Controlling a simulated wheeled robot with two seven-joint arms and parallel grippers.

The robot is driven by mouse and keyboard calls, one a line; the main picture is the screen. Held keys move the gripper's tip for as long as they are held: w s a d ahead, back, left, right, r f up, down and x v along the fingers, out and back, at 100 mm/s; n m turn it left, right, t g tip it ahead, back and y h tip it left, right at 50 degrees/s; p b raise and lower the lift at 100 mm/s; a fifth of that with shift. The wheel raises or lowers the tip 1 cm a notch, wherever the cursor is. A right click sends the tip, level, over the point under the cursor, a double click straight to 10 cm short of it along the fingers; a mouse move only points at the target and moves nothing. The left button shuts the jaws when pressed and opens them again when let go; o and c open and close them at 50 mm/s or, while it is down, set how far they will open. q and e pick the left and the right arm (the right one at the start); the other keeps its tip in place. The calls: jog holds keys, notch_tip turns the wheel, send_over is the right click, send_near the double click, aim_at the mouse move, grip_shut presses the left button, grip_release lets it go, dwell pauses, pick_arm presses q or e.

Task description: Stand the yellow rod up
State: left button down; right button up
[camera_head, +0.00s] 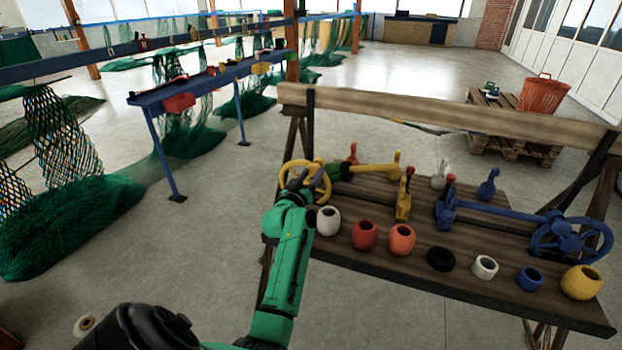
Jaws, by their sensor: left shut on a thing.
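The yellow rod (363,170) lies roughly level over the left back part of the wooden table (385,257), with a yellow spoked wheel (284,177) at its left end. My left gripper (321,181) is shut on the yellow rod close to the wheel. My green arm hides part of the wheel and the table's left corner. I cannot tell whether the rod touches the tabletop. My right gripper is not in view.
A blue rod with a blue wheel (570,239) lies on the right. A yellow upright piece (403,197) stands mid-table. Several pots line the front, including white (328,221), red (364,235) and orange (402,239). A wooden beam (450,110) runs behind.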

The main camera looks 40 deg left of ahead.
aim_at(303, 169)
pick_arm(q)
jog(key=shift+s+a+r+n+p, duration=0.25)
jog(key=shift+a+r+n, duration=0.2)
jog(key=shift+a+n, duration=0.3)
jog(key=s+a+f+n+b, duration=0.1)
jog(key=a+n, duration=0.4)
jog(key=n, duration=0.1)
jog(key=s+a+f+n+b, duration=0.1)
jog(key=s+a+n, duration=0.1)
jog(key=a+n, duration=0.3)
jog(key=shift+s+a+f+n, duration=0.15)
jog(key=shift+s+f+n, duration=0.2)
jog(key=shift+n, duration=0.6)
dwell(0.4)
jog(key=shift+c, duration=1.4)
grip_release()
jog(key=shift+a+f, duration=0.1)
jog(key=shift+f, duration=0.05)
